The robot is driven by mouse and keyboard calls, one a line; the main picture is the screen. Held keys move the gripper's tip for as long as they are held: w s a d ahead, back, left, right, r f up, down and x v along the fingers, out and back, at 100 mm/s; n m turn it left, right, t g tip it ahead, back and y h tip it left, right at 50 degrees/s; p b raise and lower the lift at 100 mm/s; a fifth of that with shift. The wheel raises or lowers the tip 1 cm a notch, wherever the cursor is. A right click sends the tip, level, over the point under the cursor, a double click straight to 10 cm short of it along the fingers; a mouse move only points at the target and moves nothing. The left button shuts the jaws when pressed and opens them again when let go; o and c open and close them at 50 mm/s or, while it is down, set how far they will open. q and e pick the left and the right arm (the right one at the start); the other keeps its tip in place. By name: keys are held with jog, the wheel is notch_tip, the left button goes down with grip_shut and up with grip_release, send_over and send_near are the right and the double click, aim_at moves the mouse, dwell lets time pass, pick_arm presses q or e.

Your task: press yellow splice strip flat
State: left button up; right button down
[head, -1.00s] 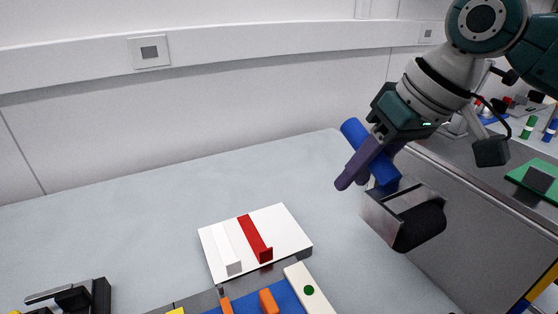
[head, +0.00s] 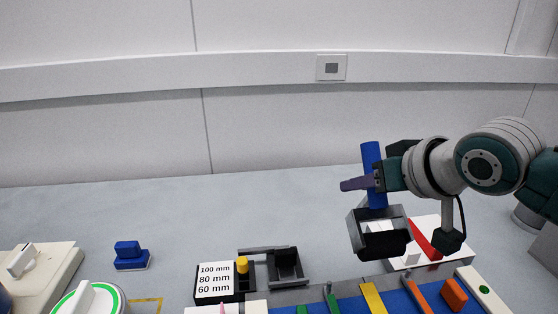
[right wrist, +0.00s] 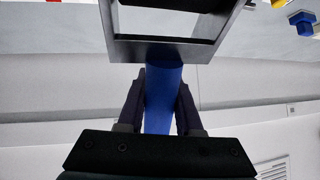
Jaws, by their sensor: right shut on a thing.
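The yellow strip (head: 373,298) lies on the blue board (head: 349,306) at the front, cut off by the lower picture edge. My right gripper (head: 372,184) is shut on the blue handle of a hand roller (head: 371,158). The roller has a grey metal frame and a dark roller, and hangs below the gripper, in the air behind the blue board. In the right wrist view the blue handle (right wrist: 162,98) sits between the two dark fingers, with the metal frame (right wrist: 122,47) beyond. My left gripper is not in view.
Green and orange strips (head: 418,297) and an orange block (head: 454,293) are beside the yellow strip. A white plate (head: 425,266) with a red strip stands behind, partly hidden by the roller. A length-marked block (head: 214,281) and blue block (head: 130,256) are left. The table's back is clear.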

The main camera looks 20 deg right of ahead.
notch_tip(320, 180, down, 7)
jog(key=b, duration=0.4)
dwell(0.6)
jog(key=shift+f, duration=0.1)
jog(key=shift+f+b, duration=0.45)
dwell(0.8)
jog(key=shift+s+a+f+p, duration=0.1)
jog(key=shift+s+p, duration=0.5)
jog(key=shift+p, duration=0.05)
